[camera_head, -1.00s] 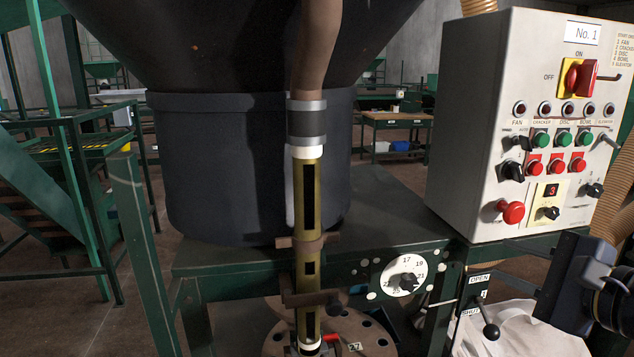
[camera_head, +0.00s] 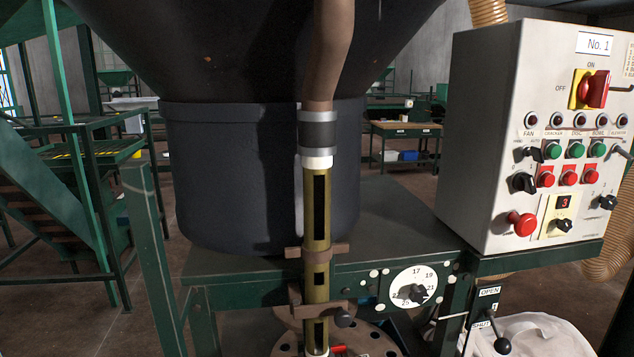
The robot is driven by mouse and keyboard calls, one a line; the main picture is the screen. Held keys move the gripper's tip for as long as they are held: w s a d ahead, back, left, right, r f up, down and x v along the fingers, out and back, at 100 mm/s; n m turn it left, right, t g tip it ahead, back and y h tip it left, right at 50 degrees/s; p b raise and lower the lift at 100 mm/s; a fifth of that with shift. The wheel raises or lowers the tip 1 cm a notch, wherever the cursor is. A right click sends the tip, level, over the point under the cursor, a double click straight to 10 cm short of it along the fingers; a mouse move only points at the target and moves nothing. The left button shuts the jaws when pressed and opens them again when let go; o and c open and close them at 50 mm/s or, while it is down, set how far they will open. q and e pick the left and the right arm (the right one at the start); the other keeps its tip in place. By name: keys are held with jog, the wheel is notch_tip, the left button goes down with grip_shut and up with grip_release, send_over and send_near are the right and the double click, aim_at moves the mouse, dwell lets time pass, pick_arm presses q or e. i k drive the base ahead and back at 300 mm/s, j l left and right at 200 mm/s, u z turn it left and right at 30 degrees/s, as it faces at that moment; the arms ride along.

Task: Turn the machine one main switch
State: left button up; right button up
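The main switch (camera_head: 593,89) of machine one is a red handle on a yellow plate, high on the front of the white control box (camera_head: 483,140) at the right. "ON" is printed above it and "OFF" to its left. The box bears a "No. 1" label (camera_head: 594,43). Neither of my grippers is in view, and nothing touches the switch.
Below the switch are lamps, green and red buttons, black knobs and a red mushroom button (camera_head: 521,223). A green frame (camera_head: 230,268) carries a dial (camera_head: 413,289) and an open/shut lever (camera_head: 502,345). A brass tube (camera_head: 316,215) and large dark hopper (camera_head: 260,175) stand in the middle.

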aim_at(593, 90)
jog(key=z, duration=1.3)
